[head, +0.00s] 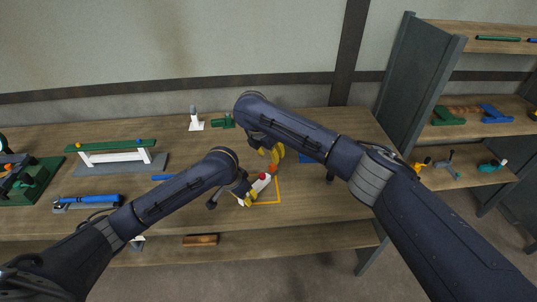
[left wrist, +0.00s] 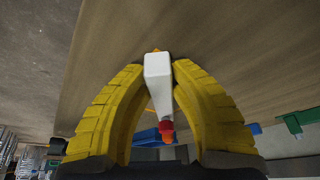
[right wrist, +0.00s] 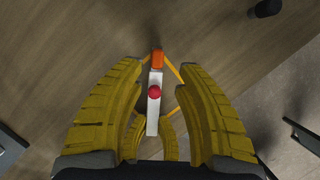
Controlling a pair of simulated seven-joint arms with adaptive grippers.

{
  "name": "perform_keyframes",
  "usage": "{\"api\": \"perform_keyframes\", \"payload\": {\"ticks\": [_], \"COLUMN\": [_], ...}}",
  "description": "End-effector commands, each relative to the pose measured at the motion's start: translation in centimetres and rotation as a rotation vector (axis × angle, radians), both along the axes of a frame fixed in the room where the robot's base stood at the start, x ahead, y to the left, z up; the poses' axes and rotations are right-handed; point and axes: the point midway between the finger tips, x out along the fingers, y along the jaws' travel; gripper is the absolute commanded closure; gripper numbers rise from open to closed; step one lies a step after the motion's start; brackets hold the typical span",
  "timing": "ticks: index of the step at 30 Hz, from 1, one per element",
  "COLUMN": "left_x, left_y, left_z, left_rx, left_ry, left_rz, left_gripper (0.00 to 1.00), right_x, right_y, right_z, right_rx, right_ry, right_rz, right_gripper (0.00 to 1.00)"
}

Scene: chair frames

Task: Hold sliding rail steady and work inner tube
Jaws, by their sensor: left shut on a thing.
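The sliding rail is a white bar (head: 259,184) with a red knob (right wrist: 154,92) on top and an orange inner piece (right wrist: 157,58) at its far end. It lies over an orange square outline on the bench; I cannot tell whether it touches the wood. My left gripper (head: 246,198) is shut on the near end of the white bar, which shows between its yellow fingers in the left wrist view (left wrist: 158,75). My right gripper (head: 273,155) is above the far end. In the right wrist view its fingers are spread on both sides of the orange piece, apart from it.
The orange outline (head: 279,199) marks the bench (head: 335,215). A green and white rail stand (head: 110,153) and a blue tool (head: 90,200) are at left. A white post (head: 195,120) and green part (head: 222,122) stand behind. A shelf rack (head: 425,70) stands at right.

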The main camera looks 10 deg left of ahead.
Motion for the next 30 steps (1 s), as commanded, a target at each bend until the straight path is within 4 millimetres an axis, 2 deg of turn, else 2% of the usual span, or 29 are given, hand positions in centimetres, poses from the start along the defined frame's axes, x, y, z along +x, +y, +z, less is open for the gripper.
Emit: {"api": "perform_keyframes", "payload": {"ticks": [8,24,26,30], "left_x": [-0.2,-0.2,-0.2,-0.2], "left_y": [0.0,0.1,0.1,0.1], "left_z": [-0.3,-0.3,-0.3,-0.3], "left_rx": [0.003,0.003,0.003,0.003], "left_ry": [0.006,0.006,0.006,0.005], "left_rz": [0.000,0.000,0.000,0.000], "left_gripper": [1.00,1.00,1.00,1.00], "right_x": [-0.4,1.7,1.8,1.8], "right_y": [0.6,-0.4,-0.4,-0.4], "right_z": [-1.1,-7.3,-7.4,-7.3], "right_rx": [-0.005,-0.005,-0.004,-0.004], "right_ry": [0.011,0.010,0.008,0.009], "right_rz": [0.018,0.016,0.017,0.017], "right_gripper": [0.66,0.66,0.65,0.81]}}
